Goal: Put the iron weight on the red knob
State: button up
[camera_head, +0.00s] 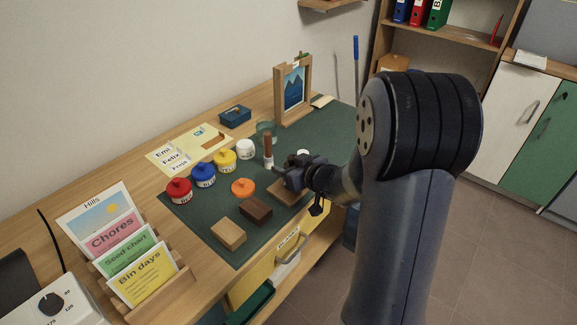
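A red-lidded pot (179,190) with a red knob on top stands at the left end of the dark green mat. I cannot pick out an iron weight for sure; it may be hidden by my gripper or arm. My gripper (283,179) is low over the mat's right half, to the right of the red-lidded pot and well apart from it. Its fingers are small and dark here, so I cannot tell whether they are open or hold anything.
Blue (203,174), yellow (224,161) and white (246,149) pots line the mat's back. A brown-handled tool (267,147) stands near my gripper. An orange disc (243,187), dark block (256,210) and pale block (229,234) lie in front. A card rack (165,299) is left.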

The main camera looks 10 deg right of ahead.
jog(key=shift+o, duration=1.4)
jog(key=shift+r, duration=0.3)
jog(key=p+v, duration=0.3)
jog(key=v, duration=0.9)
jog(key=shift+w+f, duration=0.1)
jog(key=shift+w, duration=0.05)
